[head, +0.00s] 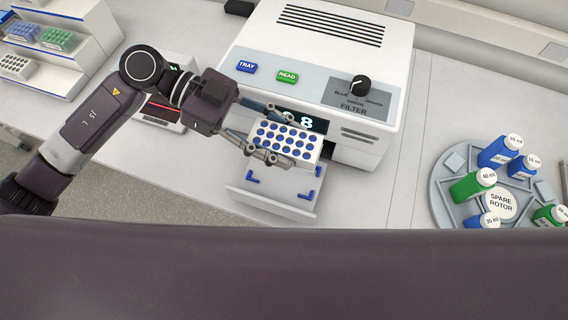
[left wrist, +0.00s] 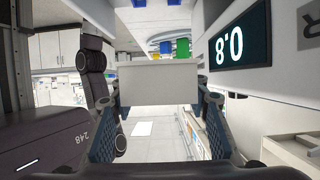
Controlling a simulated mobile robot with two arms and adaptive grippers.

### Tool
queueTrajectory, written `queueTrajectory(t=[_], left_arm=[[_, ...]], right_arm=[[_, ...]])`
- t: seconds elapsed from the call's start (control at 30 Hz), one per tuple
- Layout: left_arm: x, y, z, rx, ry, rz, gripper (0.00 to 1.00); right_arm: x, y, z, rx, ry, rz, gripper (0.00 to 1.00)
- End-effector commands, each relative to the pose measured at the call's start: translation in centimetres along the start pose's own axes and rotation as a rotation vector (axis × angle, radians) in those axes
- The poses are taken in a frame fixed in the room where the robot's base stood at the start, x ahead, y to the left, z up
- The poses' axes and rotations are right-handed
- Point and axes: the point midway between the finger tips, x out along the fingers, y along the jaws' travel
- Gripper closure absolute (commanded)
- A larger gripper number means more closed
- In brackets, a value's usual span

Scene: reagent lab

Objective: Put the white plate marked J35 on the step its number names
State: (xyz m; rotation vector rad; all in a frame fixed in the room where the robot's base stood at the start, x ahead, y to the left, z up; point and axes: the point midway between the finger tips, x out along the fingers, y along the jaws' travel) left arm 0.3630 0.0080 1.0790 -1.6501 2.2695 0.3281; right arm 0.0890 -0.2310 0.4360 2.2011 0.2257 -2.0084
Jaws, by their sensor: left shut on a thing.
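My left gripper (head: 281,138) is shut on a white plate (head: 287,141) with rows of blue wells. It holds the plate in the air above the pulled-out tray (head: 247,206) of the reader. In the left wrist view the plate (left wrist: 160,83) is a plain pale block between the two fingers; no marking on it can be read. A white stepped rack (head: 92,42) stands at the far left with a blue, a green and a white plate on its steps. Its step labels are too small to read. My right gripper does not show.
The white reader (head: 318,50) has TRAY and READ buttons, a filter knob (head: 360,86) and a lit display (left wrist: 240,46) showing 0.8. A small device (head: 160,112) sits between rack and reader. A grey rotor stand (head: 447,205) with bottles is at the right.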

Motion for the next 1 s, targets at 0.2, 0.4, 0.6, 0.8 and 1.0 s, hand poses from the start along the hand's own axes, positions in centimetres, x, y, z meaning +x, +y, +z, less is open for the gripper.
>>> queueTrajectory(t=[0.2,0.4,0.6,0.8,1.0], left_arm=[[2.0,0.0,4.7,-0.005,0.002,0.001,0.80],[2.8,0.0,6.6,0.000,0.001,0.001,0.80],[3.7,0.0,8.7,-0.005,0.002,0.001,0.80],[4.2,0.0,10.2,0.001,0.000,0.000,0.80],[4.3,0.0,10.3,0.001,0.000,0.000,0.80]], right_arm=[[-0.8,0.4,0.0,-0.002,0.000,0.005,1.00],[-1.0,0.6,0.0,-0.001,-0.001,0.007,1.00],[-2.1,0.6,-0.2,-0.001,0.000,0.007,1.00],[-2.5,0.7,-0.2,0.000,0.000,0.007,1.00],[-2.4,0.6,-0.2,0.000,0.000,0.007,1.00]])
